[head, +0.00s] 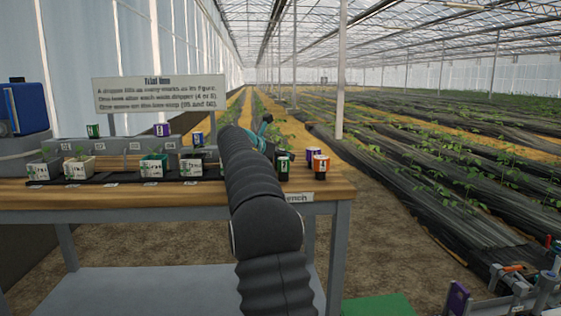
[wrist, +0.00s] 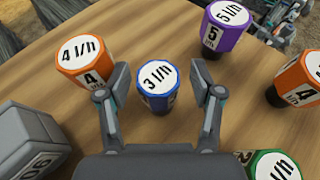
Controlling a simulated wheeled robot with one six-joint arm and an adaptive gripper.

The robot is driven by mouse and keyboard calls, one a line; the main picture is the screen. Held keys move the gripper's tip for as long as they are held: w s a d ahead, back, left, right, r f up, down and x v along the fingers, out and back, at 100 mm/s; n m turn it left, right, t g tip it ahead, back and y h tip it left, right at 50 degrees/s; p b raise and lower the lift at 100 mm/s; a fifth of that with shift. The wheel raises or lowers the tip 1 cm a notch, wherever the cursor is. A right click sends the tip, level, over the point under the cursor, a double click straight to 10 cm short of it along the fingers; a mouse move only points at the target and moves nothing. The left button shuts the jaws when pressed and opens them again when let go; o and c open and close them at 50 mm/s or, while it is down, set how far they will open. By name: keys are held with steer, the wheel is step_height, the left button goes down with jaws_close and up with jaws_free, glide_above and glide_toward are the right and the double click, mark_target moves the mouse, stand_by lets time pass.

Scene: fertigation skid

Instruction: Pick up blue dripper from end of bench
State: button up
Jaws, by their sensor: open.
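The blue dripper (wrist: 157,86), with a white top marked 3 l/h, stands upright on the wooden bench in the wrist view. My gripper (wrist: 160,76) is open, with one finger on each side of the dripper. The fingers look apart from it, and nothing is held. In the head view my gripper is mostly hidden behind my arm at the bench's right end, and I cannot make out this blue dripper there. The bench (head: 215,199) shows in the head view.
Close around stand orange drippers (wrist: 84,63) (wrist: 300,80), a purple dripper (wrist: 224,28) and a green dripper (wrist: 272,166). A grey block (wrist: 30,140) is at lower left. Several labelled pots (head: 78,168) stand in a tray leftward, below a sign (head: 158,94).

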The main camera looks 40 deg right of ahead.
steer(key=c, duration=1.1)
steer(key=shift+o, duration=0.2)
steer(key=shift+r, duration=0.1)
